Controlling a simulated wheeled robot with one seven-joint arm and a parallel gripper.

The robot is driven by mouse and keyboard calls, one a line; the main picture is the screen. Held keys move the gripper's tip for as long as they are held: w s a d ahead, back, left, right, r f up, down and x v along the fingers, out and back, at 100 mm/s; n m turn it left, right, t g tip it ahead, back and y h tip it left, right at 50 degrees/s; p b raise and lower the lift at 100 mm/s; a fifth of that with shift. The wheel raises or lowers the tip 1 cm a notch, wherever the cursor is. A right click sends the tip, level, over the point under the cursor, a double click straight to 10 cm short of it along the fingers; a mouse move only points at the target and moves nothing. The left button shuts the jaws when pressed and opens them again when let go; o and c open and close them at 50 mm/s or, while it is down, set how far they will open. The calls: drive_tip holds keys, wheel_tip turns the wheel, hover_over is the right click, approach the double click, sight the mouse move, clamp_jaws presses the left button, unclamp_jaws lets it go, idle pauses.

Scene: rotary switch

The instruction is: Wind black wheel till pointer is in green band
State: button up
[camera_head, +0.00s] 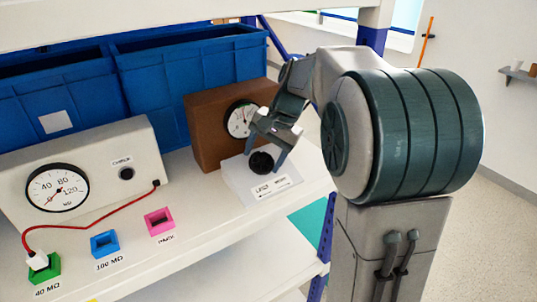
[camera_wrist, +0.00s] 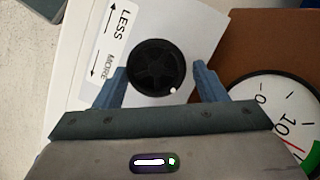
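The black wheel (camera_head: 261,162) sits on a white box (camera_head: 232,178) labelled LESS and MORE with arrows. In the wrist view the wheel (camera_wrist: 157,68) is round, with a small white dot near its lower right rim. My gripper (camera_head: 265,145) is above the wheel. In the wrist view its two fingers (camera_wrist: 162,84) are open, one on each side of the wheel, with gaps visible. The dial (camera_head: 240,119) is on a brown box behind the wheel. Part of it shows in the wrist view (camera_wrist: 280,115), with a green band (camera_wrist: 313,160) at the picture edge.
A grey meter box (camera_head: 90,180) with another dial stands at left, with a red cable to a green socket (camera_head: 45,268). Blue (camera_head: 104,243) and pink (camera_head: 159,221) sockets lie on the shelf. Blue bins (camera_head: 190,70) stand behind. The brown box (camera_head: 205,135) is close to my gripper.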

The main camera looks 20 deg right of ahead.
drive_tip(key=shift+o, duration=0.9)
drive_tip(key=v, duration=0.7)
drive_tip(key=shift+r, duration=0.25)
drive_tip(key=s+a+f+n+h, duration=0.1)
drive_tip(key=s+f+n, duration=0.3)
drive_tip(key=s, duration=0.6)
drive_tip(key=s+a+f+n+t+h, duration=0.1)
drive_tip(key=s+f+n+h, duration=0.2)
drive_tip(key=s+f, duration=0.5)
drive_tip(key=s+n, duration=0.1)
drive_tip(key=s, duration=0.2)
drive_tip(key=shift+f, duration=0.2)
drive_tip(key=shift+a, duration=0.1)
